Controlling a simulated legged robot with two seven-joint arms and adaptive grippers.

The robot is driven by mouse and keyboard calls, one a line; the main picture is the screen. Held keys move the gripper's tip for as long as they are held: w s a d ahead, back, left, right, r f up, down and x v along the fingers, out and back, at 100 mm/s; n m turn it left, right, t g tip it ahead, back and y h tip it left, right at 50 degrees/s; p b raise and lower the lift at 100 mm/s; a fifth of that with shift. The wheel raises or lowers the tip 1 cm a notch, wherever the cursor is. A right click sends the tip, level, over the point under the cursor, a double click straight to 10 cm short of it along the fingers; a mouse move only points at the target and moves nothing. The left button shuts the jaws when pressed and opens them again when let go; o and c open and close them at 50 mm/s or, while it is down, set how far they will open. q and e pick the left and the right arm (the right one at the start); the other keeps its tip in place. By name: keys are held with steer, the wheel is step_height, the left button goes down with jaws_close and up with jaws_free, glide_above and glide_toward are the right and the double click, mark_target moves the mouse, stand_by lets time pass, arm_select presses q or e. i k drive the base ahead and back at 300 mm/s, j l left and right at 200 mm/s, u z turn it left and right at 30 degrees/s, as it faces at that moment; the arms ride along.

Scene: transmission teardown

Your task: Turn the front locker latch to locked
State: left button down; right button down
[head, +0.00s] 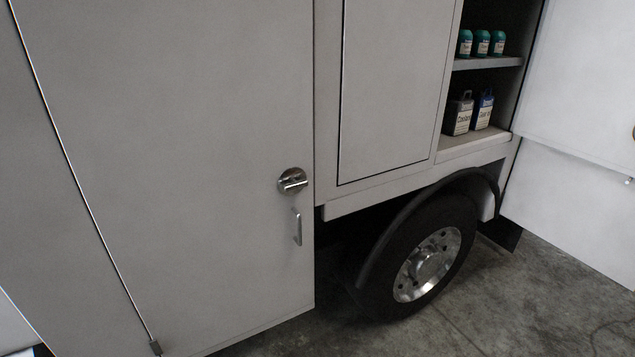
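The front locker door (180,150) is a large pale grey panel at the left, and it looks shut. Its latch (292,180) is a round chrome disc with a short bar handle, near the door's right edge. The bar lies roughly level, tilted slightly. I cannot tell from its look whether it is locked. A small silver pull handle (297,227) sits just below the latch. Neither of my grippers is in view.
A wheel (427,264) under a dark fender stands right of the door. An open compartment holds several bottles and jugs (459,113) on shelves (487,62). An open white door (575,130) stands at the far right. The concrete floor (480,310) in front is clear.

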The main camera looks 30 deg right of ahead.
mark_target(294, 185)
steer(key=z, duration=0.9)
